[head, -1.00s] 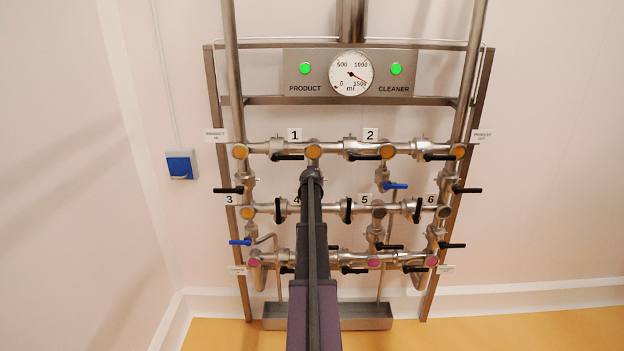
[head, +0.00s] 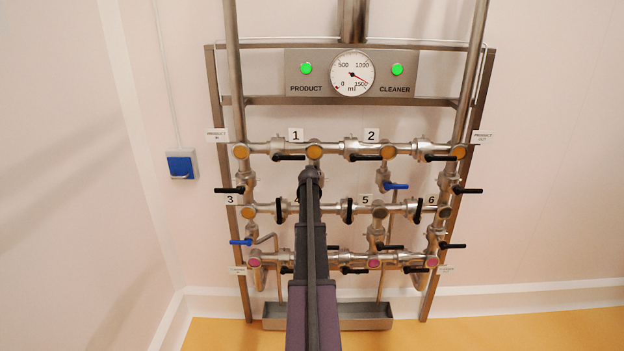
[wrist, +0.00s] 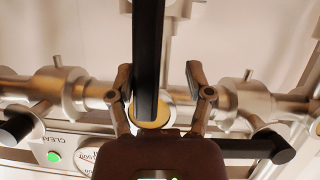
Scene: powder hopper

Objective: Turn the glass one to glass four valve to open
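Glass one is the yellow round sight glass (head: 315,152) by label 1, in the upper pipe row. The label 4 and glass four are mostly hidden behind my arm in the head view. The valve between them is also covered there. In the wrist view, which is upside down, a long black valve handle (wrist: 148,55) stands upright in the picture, in line with the vertical pipe. A yellow sight glass (wrist: 150,112) shows behind its end. My gripper (wrist: 158,78) is open, its two fingers on either side of the handle. A gap shows on the right; the left finger is close to it.
Horizontal black handles (head: 290,158) (head: 366,157) sit along the upper row, close beside the work area. A blue handle (head: 396,186) hangs below glass two. The gauge panel (head: 405,60) is above. A tray (head: 365,317) stands at the rack's foot.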

